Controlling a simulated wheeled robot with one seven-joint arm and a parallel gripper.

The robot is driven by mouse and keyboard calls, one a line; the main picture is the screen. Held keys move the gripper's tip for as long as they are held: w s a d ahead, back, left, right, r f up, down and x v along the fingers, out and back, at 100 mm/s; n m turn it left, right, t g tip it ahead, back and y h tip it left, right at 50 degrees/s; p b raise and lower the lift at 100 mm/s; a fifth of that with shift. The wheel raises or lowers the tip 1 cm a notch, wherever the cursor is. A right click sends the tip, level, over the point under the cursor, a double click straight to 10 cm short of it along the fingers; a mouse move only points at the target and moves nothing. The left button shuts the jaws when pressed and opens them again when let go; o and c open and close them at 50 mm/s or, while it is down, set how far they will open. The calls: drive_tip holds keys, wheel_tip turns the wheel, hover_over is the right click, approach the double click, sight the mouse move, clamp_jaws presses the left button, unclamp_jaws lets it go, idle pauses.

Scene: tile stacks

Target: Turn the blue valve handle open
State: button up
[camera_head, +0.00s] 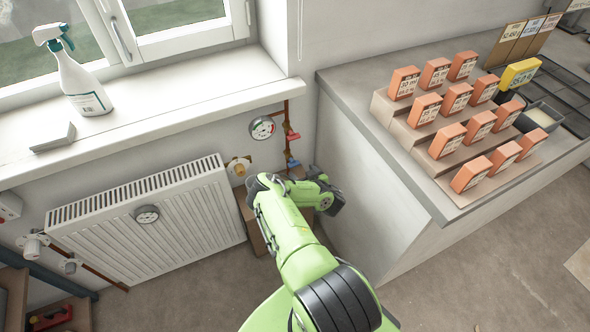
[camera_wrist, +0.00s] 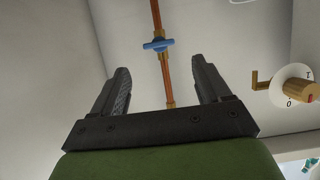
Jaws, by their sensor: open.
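The blue valve handle (camera_wrist: 158,44) sits across a vertical copper pipe (camera_wrist: 165,75) in the wrist view, a little beyond my gripper's fingertips and between them in the picture. My gripper (camera_wrist: 158,80) is open, with nothing between its two dark fingers. In the head view the blue handle (camera_head: 292,162) shows low on the pipe, below a red handle (camera_head: 292,135) and just above my arm. My gripper's end is mostly hidden there by my own green arm. In the wrist view the handle lies crosswise to the pipe.
A round gauge (camera_head: 262,128) hangs left of the pipe. A white radiator (camera_head: 150,220) stands on the left under the sill. A counter (camera_head: 395,185) with orange boxes fills the right. A cardboard box (camera_head: 252,225) sits on the floor. A dial with a brass knob (camera_wrist: 296,90) is at right.

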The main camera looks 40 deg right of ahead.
sight(293, 163)
drive_tip(key=b+x, duration=0.3)
drive_tip(key=x, duration=0.4)
drive_tip(key=shift+w+f, duration=0.1)
drive_tip(key=shift+f, duration=0.15)
drive_tip(key=shift+w+d, duration=0.15)
drive_tip(key=shift+w, duration=0.2)
drive_tip(key=shift+r, duration=0.1)
drive_tip(key=c, duration=1)
drive_tip(key=shift+c, duration=0.2)
